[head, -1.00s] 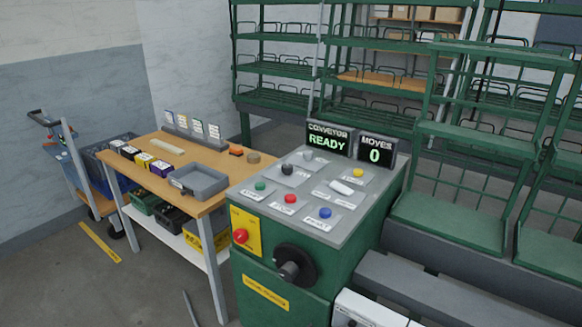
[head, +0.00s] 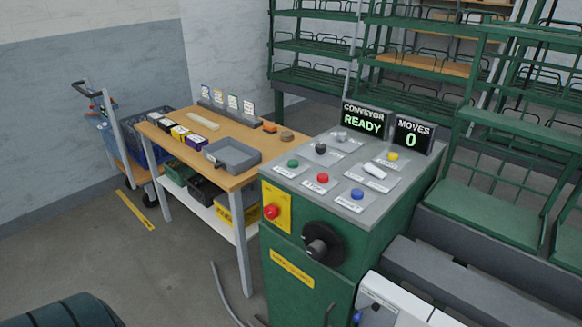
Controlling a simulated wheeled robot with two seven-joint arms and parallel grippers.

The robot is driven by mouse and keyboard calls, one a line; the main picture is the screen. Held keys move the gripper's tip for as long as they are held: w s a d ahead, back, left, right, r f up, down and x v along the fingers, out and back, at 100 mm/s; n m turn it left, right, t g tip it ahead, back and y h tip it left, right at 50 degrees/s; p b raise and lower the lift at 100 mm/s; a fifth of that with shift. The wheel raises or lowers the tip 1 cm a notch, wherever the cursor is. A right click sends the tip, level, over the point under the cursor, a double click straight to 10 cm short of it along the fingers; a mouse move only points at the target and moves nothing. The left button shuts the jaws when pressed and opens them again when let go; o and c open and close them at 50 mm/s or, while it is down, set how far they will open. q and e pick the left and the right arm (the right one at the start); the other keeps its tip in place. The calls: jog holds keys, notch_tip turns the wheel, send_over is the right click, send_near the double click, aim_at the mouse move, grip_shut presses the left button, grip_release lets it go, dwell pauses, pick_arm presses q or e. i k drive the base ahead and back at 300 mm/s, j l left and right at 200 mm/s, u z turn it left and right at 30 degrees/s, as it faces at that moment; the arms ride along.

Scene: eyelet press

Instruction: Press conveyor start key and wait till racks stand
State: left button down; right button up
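The green control console (head: 395,235) stands right of centre with a grey sloping top. On it are a green key (head: 293,163), a red key (head: 323,178), a blue key (head: 357,193) and a yellow key (head: 393,156); their labels are too small to read surely. A black knob (head: 320,148) and a white handle (head: 375,171) are also there. The conveyor display (head: 363,121) reads "CONVEYOR READY". The moves display (head: 411,135) reads 0. Green racks (head: 313,45) stand behind. Neither gripper is in view.
A wooden bench (head: 178,148) with a grey tray (head: 240,156) and small boxes stands left of the console. A red stop button (head: 270,211) and black handwheel (head: 322,243) stick out of the console front. A trolley (head: 128,160) stands at the left.

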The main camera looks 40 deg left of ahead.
aim_at(292, 164)
jog(key=i+j, duration=0.15)
jog(key=j, duration=0.45)
jog(key=i+j, duration=0.1)
jog(key=j, duration=0.45)
jog(key=i+j, duration=0.15)
jog(key=j, duration=0.45)
jog(key=i+j+z, duration=0.1)
jog(key=j, duration=0.45)
jog(key=i+j, duration=0.1)
jog(key=j, duration=0.5)
jog(key=i+j, duration=0.1)
jog(key=j, duration=0.5)
